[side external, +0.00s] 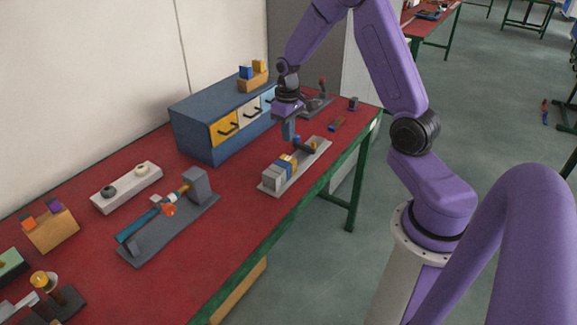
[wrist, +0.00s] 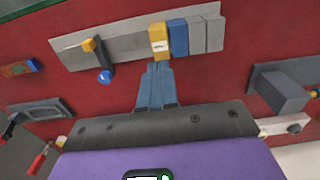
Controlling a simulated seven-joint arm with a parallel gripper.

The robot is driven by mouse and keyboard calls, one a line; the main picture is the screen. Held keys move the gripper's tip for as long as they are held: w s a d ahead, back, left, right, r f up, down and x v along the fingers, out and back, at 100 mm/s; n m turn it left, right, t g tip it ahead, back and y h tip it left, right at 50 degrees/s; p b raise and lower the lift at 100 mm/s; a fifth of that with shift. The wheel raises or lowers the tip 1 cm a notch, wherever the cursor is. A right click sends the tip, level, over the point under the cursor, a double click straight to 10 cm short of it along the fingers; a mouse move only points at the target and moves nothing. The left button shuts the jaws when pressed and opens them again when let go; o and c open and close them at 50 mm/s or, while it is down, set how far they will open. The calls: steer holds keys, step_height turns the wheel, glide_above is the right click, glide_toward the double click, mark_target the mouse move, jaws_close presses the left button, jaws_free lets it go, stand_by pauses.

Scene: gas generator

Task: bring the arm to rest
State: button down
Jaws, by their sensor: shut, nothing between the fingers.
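My gripper (side external: 289,138) points down above the red table, over the grey plate (side external: 316,153) near the table's front edge. Its blue fingers are together and hold nothing; they also show in the wrist view (wrist: 157,70). There the tips appear just short of a yellow block (wrist: 158,40) on the plate. A blue block (wrist: 178,37) and grey blocks (wrist: 205,33) stand beside the yellow one. A small lever with a yellow top and blue knob (wrist: 104,76) is at the plate's other end. I cannot tell whether the fingertips touch anything.
A blue cabinet (side external: 192,143) with yellow, white and blue drawers stands behind the plate. A dark grey fixture (side external: 140,245) and a white block with two knobs (side external: 127,189) lie to the left. Another fixture with a red-tipped handle (side external: 322,87) stands behind right.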

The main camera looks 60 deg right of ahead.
steer(key=shift+r, duration=0.1)
steer(key=s+a+r+n, duration=0.3)
steer(key=s+a+r, duration=0.15)
steer(key=a, duration=0.45)
steer(key=s+a+r+n, duration=0.3)
steer(key=s+a, duration=0.3)
steer(key=a, duration=0.2)
steer(key=s+a+r+n, duration=0.1)
steer(key=s+r+n, duration=0.1)
steer(key=s, duration=0.7)
steer(key=s+a+r+n, duration=0.1)
steer(key=s+n, duration=0.3)
steer(key=s, duration=0.4)
steer(key=shift+s+a+r+n, duration=0.3)
steer(key=shift+s+a+r, duration=0.05)
steer(key=shift+a, duration=0.4)
